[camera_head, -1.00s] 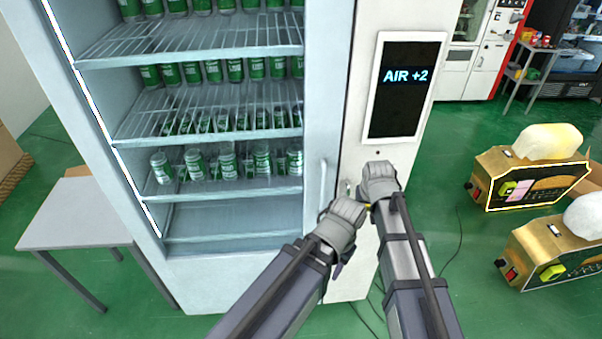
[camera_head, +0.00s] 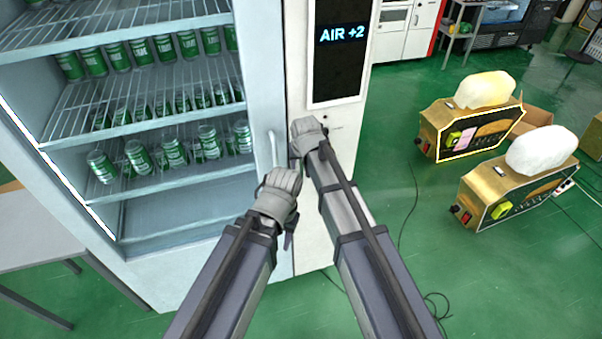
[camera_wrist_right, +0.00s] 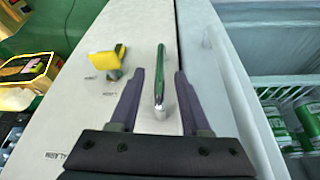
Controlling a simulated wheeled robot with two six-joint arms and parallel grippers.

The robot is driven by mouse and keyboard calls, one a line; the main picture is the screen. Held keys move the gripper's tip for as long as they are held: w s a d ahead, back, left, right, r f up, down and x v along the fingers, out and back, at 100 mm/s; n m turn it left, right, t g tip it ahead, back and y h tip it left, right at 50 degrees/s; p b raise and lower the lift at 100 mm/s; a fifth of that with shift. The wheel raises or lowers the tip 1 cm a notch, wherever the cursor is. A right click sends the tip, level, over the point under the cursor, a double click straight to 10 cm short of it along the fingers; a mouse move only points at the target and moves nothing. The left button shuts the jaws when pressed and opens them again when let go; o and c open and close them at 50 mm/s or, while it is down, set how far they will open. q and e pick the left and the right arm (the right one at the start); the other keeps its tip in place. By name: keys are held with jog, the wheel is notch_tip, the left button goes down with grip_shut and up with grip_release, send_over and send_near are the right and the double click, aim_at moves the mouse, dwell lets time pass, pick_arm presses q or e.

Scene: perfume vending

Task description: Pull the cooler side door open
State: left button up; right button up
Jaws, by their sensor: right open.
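The cooler's narrow pale side door (camera_head: 315,235) carries a black screen reading "AIR +2" (camera_head: 340,50) and looks shut. A shiny metal handle (camera_wrist_right: 161,82) stands on it. In the right wrist view, my right gripper (camera_wrist_right: 159,78) is open, with a dark finger on each side of the handle, apart from it. In the head view the right gripper (camera_head: 308,135) is below the screen; its fingertips are hidden there. My left gripper (camera_head: 277,195) is in front of the seam beside the glass door's white handle (camera_head: 273,148); its jaws cannot be made out.
The glass-fronted cooler (camera_head: 265,70) holds several green cans (camera_head: 172,152) on wire shelves. A yellow and green part (camera_wrist_right: 106,63) sticks out beside the metal handle. Two gold machines (camera_head: 470,135) stand on the right. Green floor is open between them and the cooler. A grey table (camera_head: 40,235) is at left.

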jog(key=b+x, duration=0.2)
jog(key=x, duration=0.1)
jog(key=shift+f, duration=0.1)
pick_arm(q)
notch_tip(320, 180, down, 3)
jog(key=shift+r, duration=0.1)
pick_arm(e)
jog(key=shift+c, duration=0.3)
grip_shut()
dwell(0.8)
